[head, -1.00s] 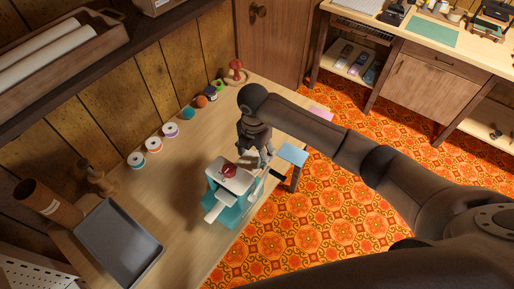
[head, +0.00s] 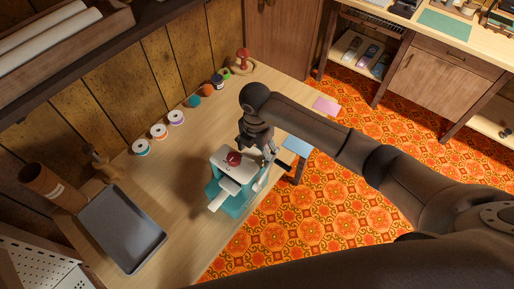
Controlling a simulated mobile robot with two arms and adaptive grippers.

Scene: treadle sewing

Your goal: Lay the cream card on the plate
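My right gripper (head: 258,147) points down just behind a teal and white machine (head: 229,205) with a red knob (head: 234,158) on top. Its fingers are small and dark, and I cannot tell how far apart they are or whether anything is between them. A pale flat piece (head: 218,205) sticks out of the machine's near left side. I cannot tell whether this is the cream card or part of the machine. No plate can be made out clearly; the gripper and the machine's top hide part of that area. My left gripper is out of view.
Several thread spools (head: 159,132) line the back. A grey tray (head: 122,228) lies at left. The table between tray and machine is clear.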

